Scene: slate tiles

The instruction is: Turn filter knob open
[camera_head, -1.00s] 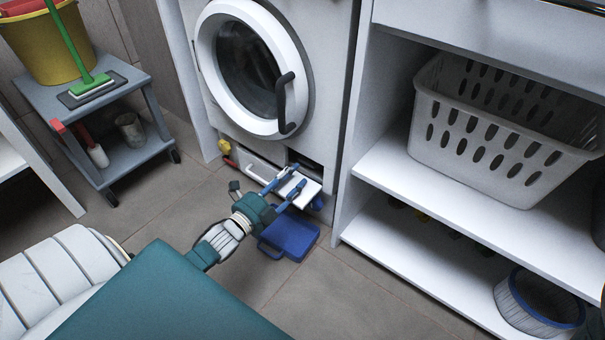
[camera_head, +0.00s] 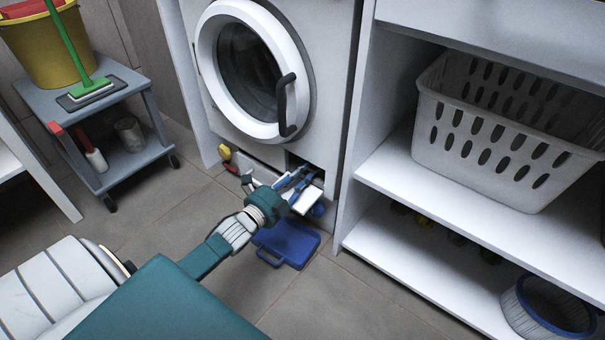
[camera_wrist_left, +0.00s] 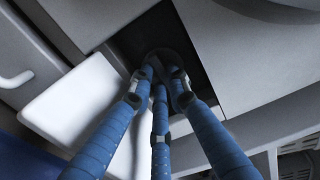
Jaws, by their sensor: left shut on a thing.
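The washing machine (camera_head: 335,100) has an open square recess low on its front, with a white flap (camera_head: 305,197) folded down. The flap also shows in the left wrist view (camera_wrist_left: 72,105). The dark round filter knob (camera_wrist_left: 168,53) sits inside the recess, partly covered by my fingers. My left gripper (camera_head: 304,174) reaches in over the flap. In the left wrist view its blue fingers (camera_wrist_left: 163,74) close together on the knob. The knob is hidden in the head view, and its turn angle cannot be read. My right gripper is not in view.
A blue flat container (camera_head: 286,245) lies on the floor below the flap. A white shelf unit (camera_head: 400,165) with a laundry basket (camera_head: 490,145) stands close on the right. A grey cart (camera_head: 145,108) with a yellow bucket (camera_head: 50,50) stands at left.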

